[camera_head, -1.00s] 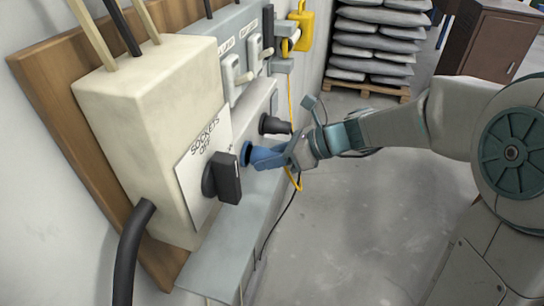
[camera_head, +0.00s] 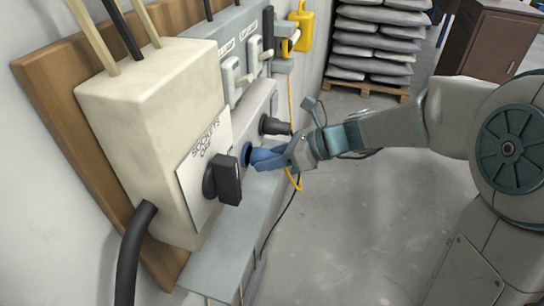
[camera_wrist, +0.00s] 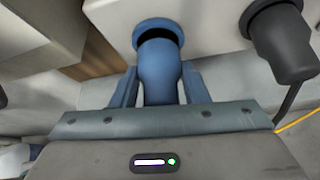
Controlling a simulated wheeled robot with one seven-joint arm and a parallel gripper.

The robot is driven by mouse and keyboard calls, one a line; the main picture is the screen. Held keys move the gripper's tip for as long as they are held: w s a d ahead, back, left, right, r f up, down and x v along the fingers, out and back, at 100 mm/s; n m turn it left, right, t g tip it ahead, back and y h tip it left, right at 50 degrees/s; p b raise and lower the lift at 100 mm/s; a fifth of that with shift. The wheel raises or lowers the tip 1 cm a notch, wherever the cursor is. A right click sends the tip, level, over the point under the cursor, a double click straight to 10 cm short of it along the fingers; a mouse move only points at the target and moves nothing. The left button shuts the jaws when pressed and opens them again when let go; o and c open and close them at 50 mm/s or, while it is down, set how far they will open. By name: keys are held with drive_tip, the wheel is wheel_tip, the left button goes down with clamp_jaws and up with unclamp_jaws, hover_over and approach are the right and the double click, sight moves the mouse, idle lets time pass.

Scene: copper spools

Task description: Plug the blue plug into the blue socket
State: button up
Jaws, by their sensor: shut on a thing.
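My gripper (camera_head: 277,157) is shut on the blue plug (camera_wrist: 158,76), one finger on each side of its body in the wrist view. The plug (camera_head: 262,155) points left toward the wall panel. The blue socket (camera_head: 247,149) is a round blue collar on the grey panel, right at the plug's front end. In the wrist view the socket (camera_wrist: 150,24) shows as a blue rim around a dark opening, with the plug's nose overlapping its lower part. I cannot tell whether the nose is inside the opening or just in front of it.
A black plug (camera_head: 275,125) sits on the panel beside the blue socket; it is close on the right in the wrist view (camera_wrist: 282,40). A cream switch box (camera_head: 150,130) with a black rotary handle (camera_head: 228,180) stands nearer. A grey ledge (camera_head: 235,235) runs below.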

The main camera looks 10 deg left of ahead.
drive_tip(key=shift+a, duration=0.6)
idle(0.3)
drive_tip(key=o, duration=1)
drive_tip(key=shift+d, duration=0.1)
drive_tip(key=b+v, duration=0.1)
drive_tip(key=v, duration=1.2)
drive_tip(key=shift+d+r, duration=0.2)
drive_tip(key=shift+d, duration=0.05)
drive_tip(key=shift+s, duration=0.1)
